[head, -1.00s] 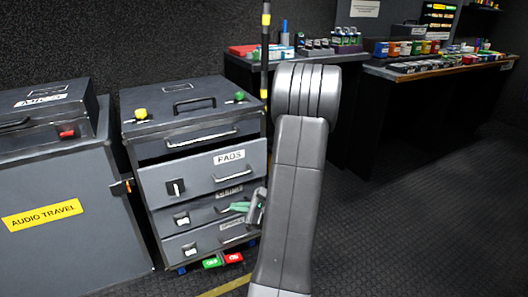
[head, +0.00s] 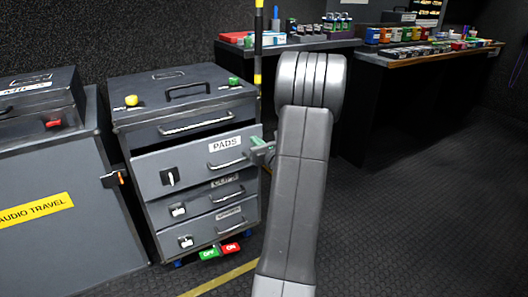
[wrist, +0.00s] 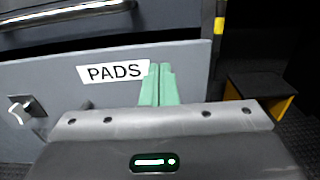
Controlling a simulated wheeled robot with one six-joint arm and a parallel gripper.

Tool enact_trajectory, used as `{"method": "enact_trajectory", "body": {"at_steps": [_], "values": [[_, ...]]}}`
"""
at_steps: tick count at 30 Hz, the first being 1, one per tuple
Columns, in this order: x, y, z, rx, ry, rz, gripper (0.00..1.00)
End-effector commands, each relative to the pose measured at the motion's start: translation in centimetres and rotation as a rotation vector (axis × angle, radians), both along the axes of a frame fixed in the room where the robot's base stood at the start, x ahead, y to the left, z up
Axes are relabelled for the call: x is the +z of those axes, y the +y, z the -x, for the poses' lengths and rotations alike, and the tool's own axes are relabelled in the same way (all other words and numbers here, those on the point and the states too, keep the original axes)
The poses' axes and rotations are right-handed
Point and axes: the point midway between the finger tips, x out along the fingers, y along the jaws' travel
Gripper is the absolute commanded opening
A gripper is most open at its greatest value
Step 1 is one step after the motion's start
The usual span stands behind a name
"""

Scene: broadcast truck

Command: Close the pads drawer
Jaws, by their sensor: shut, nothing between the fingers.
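The pads drawer (head: 200,158) is the grey drawer with the white PADS label in the dark cabinet. It stands out from the cabinet, with a dark gap above its front. It has a bar handle (head: 228,163) and a latch (head: 169,176). In the wrist view the drawer front (wrist: 60,85) fills the upper middle. My gripper (head: 262,145) is at the right end of this front. Its green fingers (wrist: 160,70) are shut together with nothing between them, just right of the label. I cannot tell whether they touch the front.
Below are two more labelled drawers (head: 215,195), which look closed. A grey case (head: 60,235) marked AUDIO TRAVEL stands close on the left. A striped pole (head: 259,50) rises behind the cabinet's right side. Open floor (head: 400,210) lies to the right.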

Motion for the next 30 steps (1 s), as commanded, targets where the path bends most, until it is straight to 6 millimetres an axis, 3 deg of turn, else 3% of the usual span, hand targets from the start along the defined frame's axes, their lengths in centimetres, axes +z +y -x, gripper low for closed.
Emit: {"method": "enact_trajectory", "body": {"at_steps": [9,25,30], "values": [[-0.2,2.8,-4.1,0.001,0.000,0.001,0.00],[0.0,3.4,-5.0,0.001,0.000,0.001,0.00],[0.0,4.8,-7.2,0.003,0.000,0.002,0.00]]}}
